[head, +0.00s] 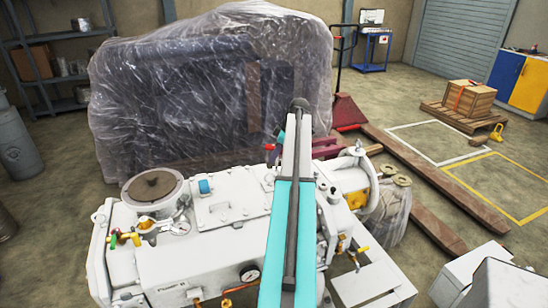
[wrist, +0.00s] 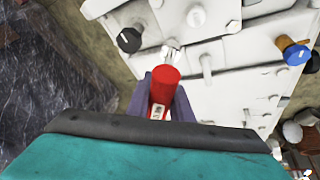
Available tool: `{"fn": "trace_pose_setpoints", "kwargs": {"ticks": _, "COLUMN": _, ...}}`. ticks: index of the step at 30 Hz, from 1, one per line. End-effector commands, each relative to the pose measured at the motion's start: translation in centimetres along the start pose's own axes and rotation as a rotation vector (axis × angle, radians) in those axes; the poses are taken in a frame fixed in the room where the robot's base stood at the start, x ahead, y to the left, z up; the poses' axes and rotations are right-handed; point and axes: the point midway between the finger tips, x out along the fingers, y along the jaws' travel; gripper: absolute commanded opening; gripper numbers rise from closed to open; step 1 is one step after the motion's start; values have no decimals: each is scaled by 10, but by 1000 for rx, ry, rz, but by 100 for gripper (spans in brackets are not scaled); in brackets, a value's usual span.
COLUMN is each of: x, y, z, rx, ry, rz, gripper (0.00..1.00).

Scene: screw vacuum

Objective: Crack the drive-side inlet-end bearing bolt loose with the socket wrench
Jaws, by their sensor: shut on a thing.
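In the wrist view, my gripper (wrist: 164,88) is shut on a red cylindrical handle (wrist: 165,85), which I take to be the socket wrench. The handle has a small white label, and a pale metal part (wrist: 170,52) shows beyond its far end, close to the machine. The white screw vacuum machine (wrist: 230,85) lies under the gripper with several bolts and studs on it. I cannot tell which is the inlet-end bearing bolt, or whether the socket sits on one. In the head view, my arm covers most of the gripper, over the machine (head: 235,240).
A plastic-wrapped bulk (head: 205,90) stands behind the machine. A crate on a pallet (head: 470,100) and open floor lie at the right.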

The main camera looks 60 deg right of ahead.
Motion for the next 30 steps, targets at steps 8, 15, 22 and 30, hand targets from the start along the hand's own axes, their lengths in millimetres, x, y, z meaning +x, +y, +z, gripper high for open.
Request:
{"fn": "trace_pose_setpoints", "kwargs": {"ticks": 8, "x": -11, "y": 2, "z": -5, "rx": 0, "ry": 0, "rz": 0, "gripper": 0}}
{"fn": "trace_pose_setpoints", "kwargs": {"ticks": 15, "x": -20, "y": 3, "z": -8, "rx": 0, "ry": 0, "rz": 0, "gripper": 0}}
{"fn": "trace_pose_setpoints", "kwargs": {"ticks": 22, "x": -25, "y": 4, "z": -11, "rx": 0, "ry": 0, "rz": 1, "gripper": 0}}
{"fn": "trace_pose_setpoints", "kwargs": {"ticks": 30, "x": -26, "y": 4, "z": -11, "rx": 0, "ry": 0, "rz": 0, "gripper": 0}}
